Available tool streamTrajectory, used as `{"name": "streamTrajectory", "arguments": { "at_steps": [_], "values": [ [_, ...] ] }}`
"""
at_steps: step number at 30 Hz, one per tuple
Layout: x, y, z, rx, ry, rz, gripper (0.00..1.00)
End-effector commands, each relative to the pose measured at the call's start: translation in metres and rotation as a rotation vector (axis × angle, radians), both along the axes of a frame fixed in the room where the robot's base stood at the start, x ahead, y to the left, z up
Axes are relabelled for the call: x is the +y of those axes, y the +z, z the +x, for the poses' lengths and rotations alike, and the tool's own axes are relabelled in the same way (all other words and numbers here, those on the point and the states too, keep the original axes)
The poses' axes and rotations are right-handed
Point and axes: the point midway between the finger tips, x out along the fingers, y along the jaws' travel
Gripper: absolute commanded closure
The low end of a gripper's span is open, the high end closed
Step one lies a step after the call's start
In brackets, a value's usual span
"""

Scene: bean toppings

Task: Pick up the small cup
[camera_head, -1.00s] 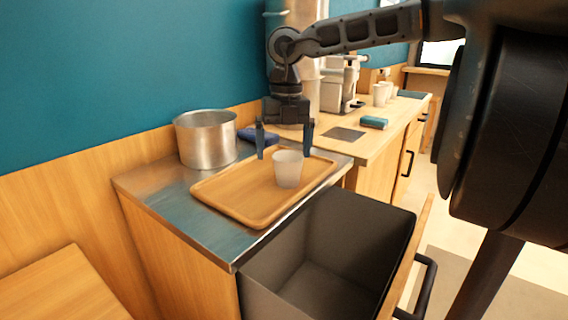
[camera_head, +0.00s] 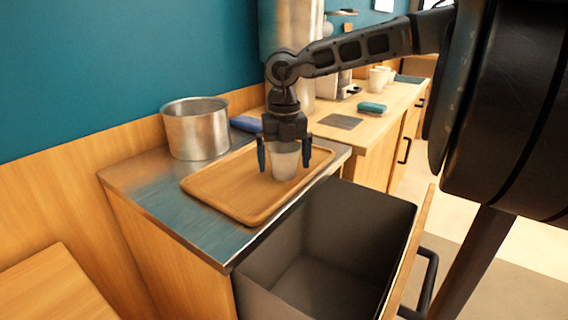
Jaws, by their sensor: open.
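The small cup (camera_head: 284,163) is pale, translucent and upright on the wooden tray (camera_head: 222,192), towards the tray's right end. My gripper (camera_head: 284,165) points down over the cup with its fingers open. One finger shows on the left of the cup and one on the right, with a gap visible on each side. The gripper's palm hides the cup's rim. Whether the fingers are level with the cup in depth is hard to tell.
A metal pot (camera_head: 197,130) stands behind the tray on the steel counter (camera_head: 150,195). A blue cloth (camera_head: 245,124) lies beside it. An open, empty-looking drawer (camera_head: 335,225) is in front. White cups (camera_head: 379,78) and a teal item (camera_head: 371,108) sit farther back.

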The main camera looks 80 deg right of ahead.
Motion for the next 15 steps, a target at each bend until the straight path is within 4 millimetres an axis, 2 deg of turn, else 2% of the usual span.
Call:
{"name": "streamTrajectory", "arguments": {
  "at_steps": [6, 15],
  "values": [
    [-0.0002, -0.0005, 0.0002, 0.0, 0.0, 0.0, 0.0],
    [-0.0001, -0.0003, 0.0001, 0.0, 0.0, 0.0, 0.29]
  ]
}}
